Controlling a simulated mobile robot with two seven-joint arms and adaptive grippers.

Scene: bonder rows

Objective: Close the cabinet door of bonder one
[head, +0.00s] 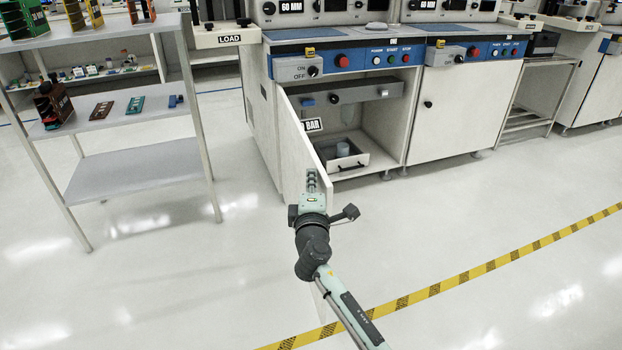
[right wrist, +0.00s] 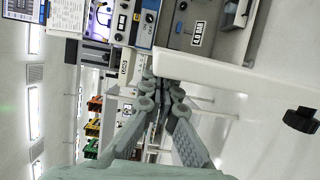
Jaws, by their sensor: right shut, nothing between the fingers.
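The cabinet door (head: 304,155) of the near bonder (head: 341,65) stands swung open, its free edge pointing toward me. Behind it the cabinet interior (head: 375,125) is exposed. My right gripper (head: 312,182) is at the door's free edge in the head view; whether it touches the door I cannot tell. In the right wrist view its fingers (right wrist: 167,100) are shut and empty, with a pale panel edge (right wrist: 215,87) close by. A black knob-like part (right wrist: 300,120) shows at the right there. My left gripper is not in view.
Inside the cabinet are a grey bar and a low drawer (head: 347,165) with a pale cup. A grey shelf rack (head: 135,165) stands left of the door. The neighbouring bonder's door (head: 460,110) is shut. Open floor with a yellow-black tape line (head: 450,283) lies in front.

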